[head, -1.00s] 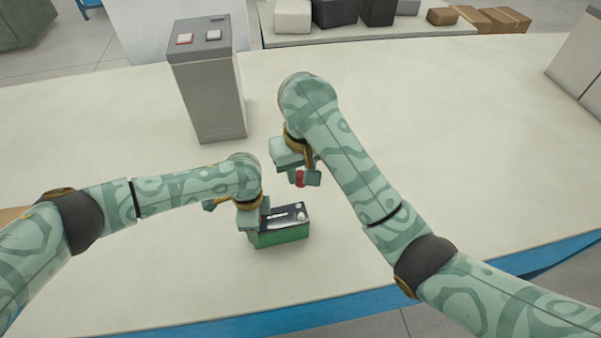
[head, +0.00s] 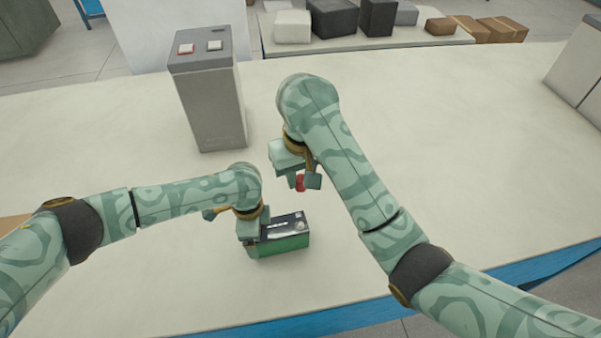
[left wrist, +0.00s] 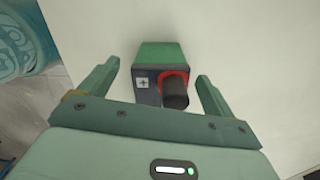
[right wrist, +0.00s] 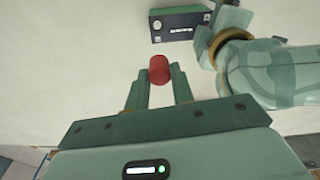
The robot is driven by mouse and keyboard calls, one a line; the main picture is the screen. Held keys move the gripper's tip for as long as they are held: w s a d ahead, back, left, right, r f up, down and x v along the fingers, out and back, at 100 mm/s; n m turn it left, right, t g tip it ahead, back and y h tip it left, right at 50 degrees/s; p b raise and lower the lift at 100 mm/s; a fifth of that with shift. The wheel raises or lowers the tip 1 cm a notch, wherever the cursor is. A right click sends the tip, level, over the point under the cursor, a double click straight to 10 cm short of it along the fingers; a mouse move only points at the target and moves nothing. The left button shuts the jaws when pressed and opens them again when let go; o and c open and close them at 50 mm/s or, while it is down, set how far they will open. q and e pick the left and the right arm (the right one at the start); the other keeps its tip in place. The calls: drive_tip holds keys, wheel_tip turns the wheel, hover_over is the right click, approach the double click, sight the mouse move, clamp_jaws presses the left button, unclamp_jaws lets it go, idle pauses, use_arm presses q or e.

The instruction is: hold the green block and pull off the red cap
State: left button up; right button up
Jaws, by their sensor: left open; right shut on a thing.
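The green block (head: 284,245) stands on the table, with a dark top and a pale round post at its right end. In the left wrist view the block (left wrist: 160,53) shows a plus mark and a dark post ringed in red. My left gripper (head: 251,238) is at the block's left end. In its wrist view the left gripper (left wrist: 158,78) is open, with gaps between its fingers and the block. My right gripper (head: 305,182) is shut on the red cap (right wrist: 159,70) and holds it apart from the block, beyond it in the head view.
A back bench (head: 420,38) carries several boxes. A grey case (head: 583,75) is at the right edge. The pale table (head: 470,150) is clear on the right.

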use_arm(q)
wheel_tip(320, 180, up, 12)
idle(0.4)
idle(0.4)
